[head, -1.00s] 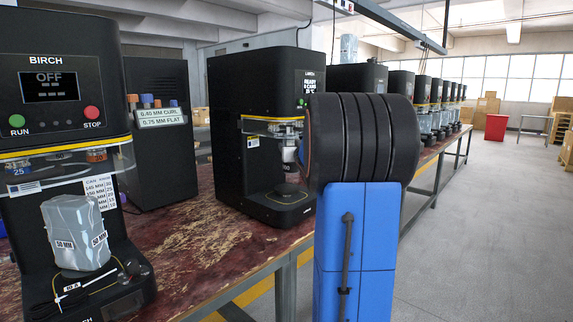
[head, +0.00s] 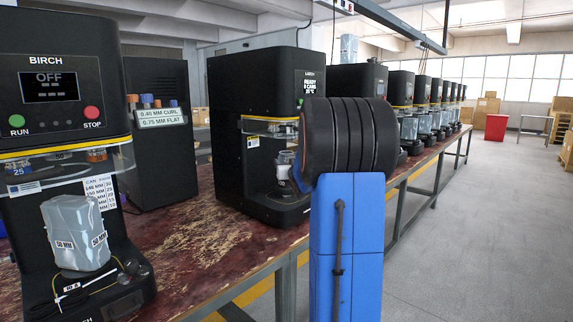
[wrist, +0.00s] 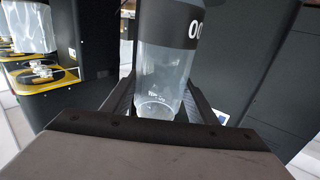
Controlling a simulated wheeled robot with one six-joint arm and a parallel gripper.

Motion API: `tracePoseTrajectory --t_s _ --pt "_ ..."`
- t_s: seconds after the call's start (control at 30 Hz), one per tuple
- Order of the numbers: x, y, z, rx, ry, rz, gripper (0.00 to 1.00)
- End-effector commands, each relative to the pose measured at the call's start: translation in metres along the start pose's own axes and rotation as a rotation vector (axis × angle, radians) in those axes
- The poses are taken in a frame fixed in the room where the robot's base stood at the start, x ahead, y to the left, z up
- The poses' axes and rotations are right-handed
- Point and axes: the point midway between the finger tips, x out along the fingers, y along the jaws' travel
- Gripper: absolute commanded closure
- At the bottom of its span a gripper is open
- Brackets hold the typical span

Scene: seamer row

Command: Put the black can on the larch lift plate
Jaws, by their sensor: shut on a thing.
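My gripper (wrist: 160,104) is shut on the can (wrist: 167,62), which stands between its two fingers in the wrist view. The can's upper part is black with white print, cut off by the frame top; its lower part looks pale and glassy. In the head view my dark wrist and blue arm are in front of the right side of the larch machine (head: 250,110), whose screen reads ready. A small pale shape shows in its working opening beside my wrist; I cannot tell if it is the can. The lift plate is not clearly visible against the dark base (head: 262,208).
The birch machine (head: 60,115), screen off, stands at the left with a grey wrapped block (head: 75,232). A dark cabinet (head: 160,165) with spools stands between the machines. More machines line the worn red bench (head: 185,245).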

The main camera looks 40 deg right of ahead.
Motion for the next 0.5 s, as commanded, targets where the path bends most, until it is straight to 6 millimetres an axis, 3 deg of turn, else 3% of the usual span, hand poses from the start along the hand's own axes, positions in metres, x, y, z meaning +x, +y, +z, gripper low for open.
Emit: tracePoseTrajectory --t_s 0.23,0.27,0.33,0.5 --pt "0.0001 0.0002 0.003 0.0 -0.001 0.0 0.72" --pt "0.0001 0.0003 0.0032 0.0 0.0 0.0 0.45" --pt "0.0 0.0003 0.0028 0.0 0.0 0.0 0.28" --pt "0.0 0.0003 0.0028 0.0 0.0 0.0 0.28"
